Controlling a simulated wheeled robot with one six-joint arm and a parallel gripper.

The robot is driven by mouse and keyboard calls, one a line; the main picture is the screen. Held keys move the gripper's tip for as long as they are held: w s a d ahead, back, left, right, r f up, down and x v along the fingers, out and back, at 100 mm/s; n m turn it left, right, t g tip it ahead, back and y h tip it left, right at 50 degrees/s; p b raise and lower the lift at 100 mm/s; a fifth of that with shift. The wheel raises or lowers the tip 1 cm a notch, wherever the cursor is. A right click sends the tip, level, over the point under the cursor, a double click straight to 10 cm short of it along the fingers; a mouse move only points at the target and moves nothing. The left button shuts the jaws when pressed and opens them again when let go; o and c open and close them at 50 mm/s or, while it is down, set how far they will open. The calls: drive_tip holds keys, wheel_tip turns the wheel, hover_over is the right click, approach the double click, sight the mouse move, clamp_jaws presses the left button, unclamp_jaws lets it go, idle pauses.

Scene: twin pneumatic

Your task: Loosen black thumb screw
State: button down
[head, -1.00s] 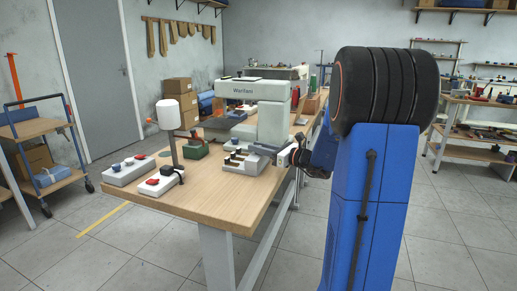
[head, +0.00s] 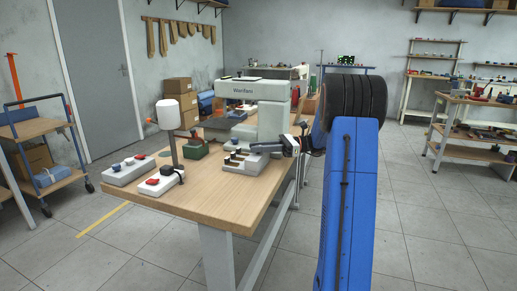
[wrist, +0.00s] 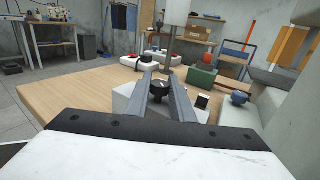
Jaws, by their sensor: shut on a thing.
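The black thumb screw (wrist: 159,88) is a round dark knob with a small pale mark, between the two grey fingers of my gripper (wrist: 159,80) in the wrist view. The fingers are shut on it from both sides. A pale fixture block (wrist: 125,98) lies under and beside the fingers. In the head view my gripper (head: 264,148) reaches left from the blue arm to the stepped light-grey fixture (head: 240,163) at the table's right edge. The screw is too small to make out there.
The white press (head: 262,98) stands right behind the fixture. A blue knob (wrist: 240,98) and a dark-sided small block (wrist: 203,101) are right of the fingers. A lamp-like post (head: 170,130) and button boxes (head: 125,170) stand left. The table's front (head: 225,205) is clear.

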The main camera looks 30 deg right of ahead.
drive_tip(key=shift+n+g+y, duration=0.3)
drive_tip(key=shift+n+g, duration=0.3)
drive_tip(key=shift+g, duration=0.3)
drive_tip(key=shift+n+g, duration=0.3)
drive_tip(key=shift+g, duration=0.1)
drive_tip(key=c, duration=1.5)
unclamp_jaws()
drive_tip(key=shift+c, duration=0.2)
drive_tip(key=shift+d, duration=0.1)
